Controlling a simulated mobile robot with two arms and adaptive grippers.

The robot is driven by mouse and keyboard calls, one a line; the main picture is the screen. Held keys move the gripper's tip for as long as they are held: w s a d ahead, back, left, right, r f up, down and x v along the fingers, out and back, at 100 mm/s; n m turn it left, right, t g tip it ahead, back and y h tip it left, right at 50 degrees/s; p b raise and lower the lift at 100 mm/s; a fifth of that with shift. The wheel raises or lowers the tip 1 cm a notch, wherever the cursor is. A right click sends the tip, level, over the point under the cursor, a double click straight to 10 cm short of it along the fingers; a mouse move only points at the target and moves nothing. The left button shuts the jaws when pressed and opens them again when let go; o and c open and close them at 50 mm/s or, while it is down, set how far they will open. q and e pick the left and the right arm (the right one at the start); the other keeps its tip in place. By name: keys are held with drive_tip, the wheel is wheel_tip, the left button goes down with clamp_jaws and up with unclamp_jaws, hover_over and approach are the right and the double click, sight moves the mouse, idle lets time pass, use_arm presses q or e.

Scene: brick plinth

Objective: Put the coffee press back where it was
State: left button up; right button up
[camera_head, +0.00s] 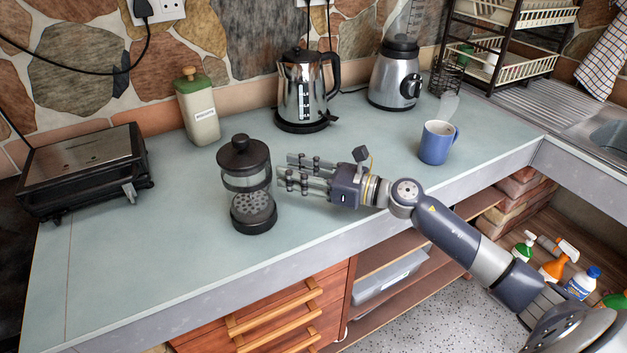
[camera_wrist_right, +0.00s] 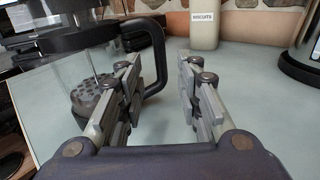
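The coffee press (camera_head: 249,205), a glass cylinder with a black lid, base and handle, stands upright on the counter. Perforated plunger parts show low inside it. My right gripper (camera_head: 284,176) is just to its right in the head view, fingers pointing at it. Whether that finger touches the handle I cannot tell. My left gripper is not in view.
A panini grill (camera_head: 85,170) stands at the left, a biscuit jar (camera_head: 198,112) behind the press. A kettle (camera_head: 303,90), a blender (camera_head: 397,80) and a blue mug (camera_head: 436,145) stand farther right. The counter (camera_head: 150,235) is clear left of the press.

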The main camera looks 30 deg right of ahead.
drive_tip(key=shift+b+v, duration=0.55)
drive_tip(key=shift+v, duration=1.95)
drive_tip(key=shift+a, duration=0.1)
